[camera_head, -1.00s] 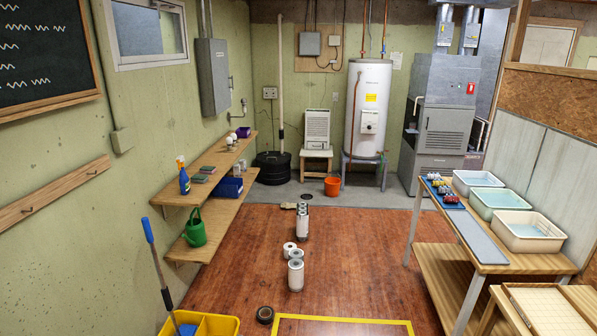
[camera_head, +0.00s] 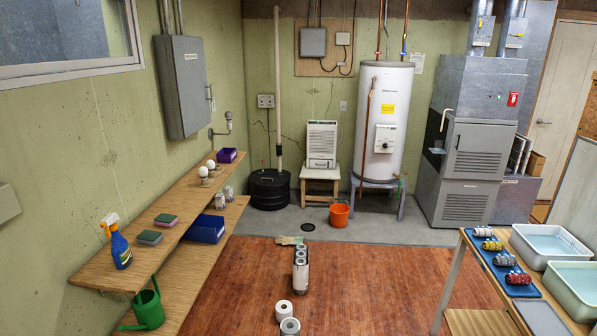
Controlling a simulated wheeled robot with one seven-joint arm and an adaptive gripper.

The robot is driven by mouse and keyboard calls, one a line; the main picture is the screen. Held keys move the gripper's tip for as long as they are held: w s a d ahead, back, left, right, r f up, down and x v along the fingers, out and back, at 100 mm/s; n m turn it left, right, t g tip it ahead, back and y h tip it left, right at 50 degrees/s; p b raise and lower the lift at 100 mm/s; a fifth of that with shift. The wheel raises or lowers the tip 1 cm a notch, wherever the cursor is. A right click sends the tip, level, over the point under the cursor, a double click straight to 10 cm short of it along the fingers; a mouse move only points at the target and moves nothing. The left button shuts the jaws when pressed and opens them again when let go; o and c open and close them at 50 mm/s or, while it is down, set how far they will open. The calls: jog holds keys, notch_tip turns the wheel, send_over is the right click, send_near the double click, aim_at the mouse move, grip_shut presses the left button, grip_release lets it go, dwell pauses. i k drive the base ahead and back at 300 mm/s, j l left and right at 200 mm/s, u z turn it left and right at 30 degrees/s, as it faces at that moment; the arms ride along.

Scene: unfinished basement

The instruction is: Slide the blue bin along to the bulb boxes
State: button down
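The blue bin (camera_head: 206,229) sits on the lower wooden shelf at the left wall. Two small light-coloured boxes, which look like the bulb boxes (camera_head: 228,193), stand on the same shelf, beyond the bin toward the far end. A short gap seems to lie between them and the bin.
The upper shelf (camera_head: 150,222) overhangs the lower one, holding a spray bottle (camera_head: 116,245), sponges, white bulbs (camera_head: 204,172) and a purple bin (camera_head: 227,155). A green watering can (camera_head: 148,308) stands nearer. A table is right.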

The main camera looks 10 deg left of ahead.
aim_at(206, 229)
jog(key=i+j+z, duration=0.15)
jog(key=i, duration=1.8)
jog(key=i+l+u, duration=0.1)
jog(key=i+u, duration=0.35)
jog(key=i+l+u, duration=0.25)
jog(key=i+u, duration=0.15)
jog(key=i+l+u, duration=0.75)
jog(key=l+u, duration=0.15)
jog(key=i+l+u, duration=0.2)
jog(key=l+u, duration=0.25)
jog(key=l, duration=0.15)
jog(key=i+l+u, duration=0.1)
jog(key=l+u, duration=0.3)
jog(key=l, duration=0.25)
